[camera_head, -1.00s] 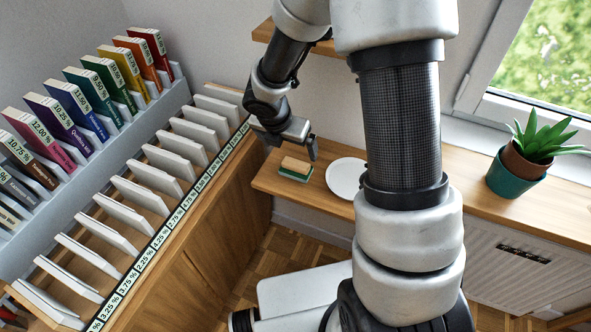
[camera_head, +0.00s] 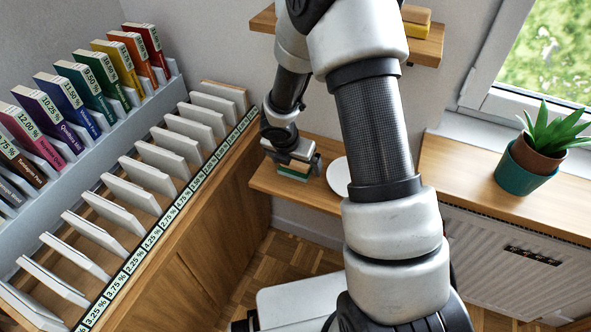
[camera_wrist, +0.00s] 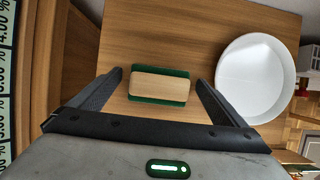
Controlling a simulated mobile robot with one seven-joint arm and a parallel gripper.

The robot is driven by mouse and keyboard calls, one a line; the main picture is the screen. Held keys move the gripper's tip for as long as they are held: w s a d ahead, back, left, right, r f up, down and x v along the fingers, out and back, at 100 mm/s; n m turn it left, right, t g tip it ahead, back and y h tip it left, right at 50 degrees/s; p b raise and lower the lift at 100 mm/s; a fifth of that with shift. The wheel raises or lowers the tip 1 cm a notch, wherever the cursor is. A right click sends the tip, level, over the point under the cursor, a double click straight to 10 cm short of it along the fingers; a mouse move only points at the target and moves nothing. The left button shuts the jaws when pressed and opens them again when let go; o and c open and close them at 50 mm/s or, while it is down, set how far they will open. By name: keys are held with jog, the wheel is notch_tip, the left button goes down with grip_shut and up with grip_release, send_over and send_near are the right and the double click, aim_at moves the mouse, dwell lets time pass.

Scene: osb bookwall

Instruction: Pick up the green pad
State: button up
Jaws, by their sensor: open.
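The green pad (camera_wrist: 160,86) has a pale wooden block as its back and lies on a wooden shelf board. In the wrist view it sits between the two fingers of my gripper (camera_wrist: 160,80), with a gap on each side. My gripper is open and holds nothing. In the head view, my gripper (camera_head: 292,156) is right above the pad (camera_head: 292,175) and partly hides it.
A white round dish (camera_wrist: 255,79) stands close to the right of the pad. A rack with several white boards (camera_head: 125,205) is on the left, with coloured books above. A potted plant (camera_head: 535,152) stands on the right counter.

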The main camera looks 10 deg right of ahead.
jog(key=shift+r, duration=0.1)
jog(key=c, duration=1.2)
notch_tip(320, 180, up, 10)
jog(key=p, duration=0.4)
jog(key=shift+c, duration=0.2)
jog(key=o, duration=0.3)
jog(key=shift+c, duration=0.4)
jog(key=shift+s, duration=0.1)
